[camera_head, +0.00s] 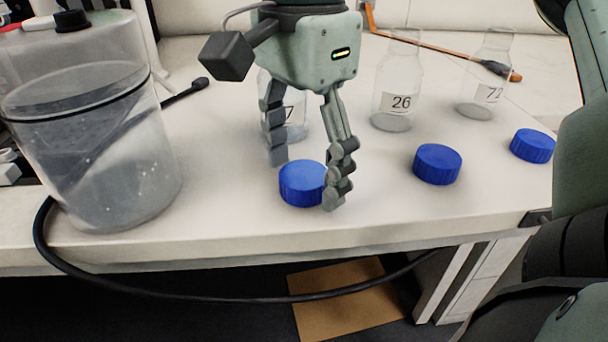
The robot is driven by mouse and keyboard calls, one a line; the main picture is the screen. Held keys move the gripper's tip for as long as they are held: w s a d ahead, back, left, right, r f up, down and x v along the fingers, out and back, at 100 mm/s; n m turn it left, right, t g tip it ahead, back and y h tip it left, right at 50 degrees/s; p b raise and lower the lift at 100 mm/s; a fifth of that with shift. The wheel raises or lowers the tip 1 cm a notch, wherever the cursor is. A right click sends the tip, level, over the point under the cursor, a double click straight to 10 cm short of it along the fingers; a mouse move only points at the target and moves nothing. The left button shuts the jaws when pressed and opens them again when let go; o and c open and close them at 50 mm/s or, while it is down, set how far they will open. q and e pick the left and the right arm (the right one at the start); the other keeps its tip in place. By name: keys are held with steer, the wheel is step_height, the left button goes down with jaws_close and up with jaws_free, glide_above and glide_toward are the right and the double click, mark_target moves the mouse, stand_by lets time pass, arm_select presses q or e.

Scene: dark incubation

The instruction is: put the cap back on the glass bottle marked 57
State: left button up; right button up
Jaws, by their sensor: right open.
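My right gripper (306,178) is open, pointing down over the bench. Its fingers are on either side of a blue cap (300,188) that lies on the bench. One finger is at the cap's right side and partly covers it; the other is to its upper left. I cannot tell whether they touch the cap. A clear glass bottle (296,128) stands behind the gripper, mostly hidden by it. Only a "7" shows on its label, and its mouth is hidden. My left gripper is not in view.
Uncapped bottles marked 26 (391,105) and 72 (478,108) stand to the right. Two more blue caps (437,164) (533,146) lie before them. A clear tub (120,170) stands at left. An orange-brown rod (440,47) lies behind. A black cable (160,292) hangs at the front edge.

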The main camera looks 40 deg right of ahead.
mark_target(301, 176)
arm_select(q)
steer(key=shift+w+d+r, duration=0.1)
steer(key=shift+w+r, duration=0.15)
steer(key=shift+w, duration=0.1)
arm_select(e)
steer(key=c, duration=0.9)
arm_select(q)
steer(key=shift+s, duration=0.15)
arm_select(e)
steer(key=shift+r, duration=0.3)
steer(key=r, duration=0.3)
steer(key=shift+s+a+r, duration=0.1)
steer(key=shift+a+r, duration=0.1)
steer(key=shift+r, duration=0.2)
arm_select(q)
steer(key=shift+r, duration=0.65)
arm_select(e)
steer(key=s+a+r, duration=0.4)
steer(key=s+a, duration=0.1)
steer(key=s+a+r, duration=0.2)
steer(key=a, duration=0.1)
steer(key=shift+s+a+r, duration=0.2)
steer(key=shift+s+r, duration=0.1)
